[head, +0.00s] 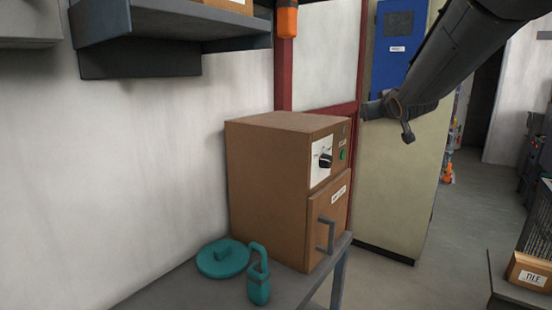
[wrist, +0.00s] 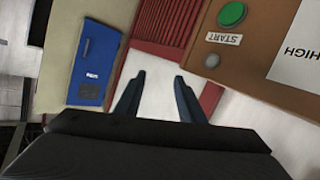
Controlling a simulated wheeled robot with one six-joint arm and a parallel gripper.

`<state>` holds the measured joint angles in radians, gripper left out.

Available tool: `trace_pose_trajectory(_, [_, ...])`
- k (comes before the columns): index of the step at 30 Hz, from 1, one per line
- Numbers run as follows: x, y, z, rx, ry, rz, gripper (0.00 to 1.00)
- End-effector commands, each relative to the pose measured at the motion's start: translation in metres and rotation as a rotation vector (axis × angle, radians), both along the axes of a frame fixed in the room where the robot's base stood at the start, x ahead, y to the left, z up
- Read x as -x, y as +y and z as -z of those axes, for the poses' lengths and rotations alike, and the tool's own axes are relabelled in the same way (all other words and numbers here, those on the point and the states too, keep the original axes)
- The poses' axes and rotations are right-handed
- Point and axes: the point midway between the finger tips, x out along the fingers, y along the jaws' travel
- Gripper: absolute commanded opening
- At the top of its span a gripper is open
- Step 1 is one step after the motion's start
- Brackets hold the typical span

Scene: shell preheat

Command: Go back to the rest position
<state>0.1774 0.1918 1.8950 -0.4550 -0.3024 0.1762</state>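My gripper (wrist: 157,98) shows in the wrist view with its two dark fingers apart and nothing between them. In the head view my arm comes in from the upper right, and the gripper end (head: 388,108) hangs in the air to the right of and above the brown preheat oven (head: 265,175). The oven stands on a grey table with its door (head: 322,215) shut. Its front has a dark knob (head: 325,158) and a green button (head: 343,154). In the wrist view the green button (wrist: 232,14) sits above a START label (wrist: 224,38), apart from the fingers.
A teal lid (head: 222,258) and a teal handled piece (head: 258,275) lie on the grey table (head: 190,285) by the oven. A grey shelf (head: 170,25) overhangs at upper left. A cream cabinet (head: 398,180) stands behind. A TILE box (head: 530,272) is at lower right. Open floor (head: 455,225) lies between.

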Motion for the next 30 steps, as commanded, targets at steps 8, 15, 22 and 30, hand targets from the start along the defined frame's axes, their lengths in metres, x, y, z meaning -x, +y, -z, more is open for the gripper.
trace_pose_trajectory(8, [0.108,0.033,0.160,-0.086,0.431,0.081,0.36])
trace_pose_trajectory(15, [0.234,0.064,0.264,-0.137,0.790,0.120,0.36])
trace_pose_trajectory(22, [0.351,0.090,0.322,-0.173,1.075,0.138,0.36])
trace_pose_trajectory(30, [0.401,0.100,0.340,-0.188,1.194,0.144,0.36])
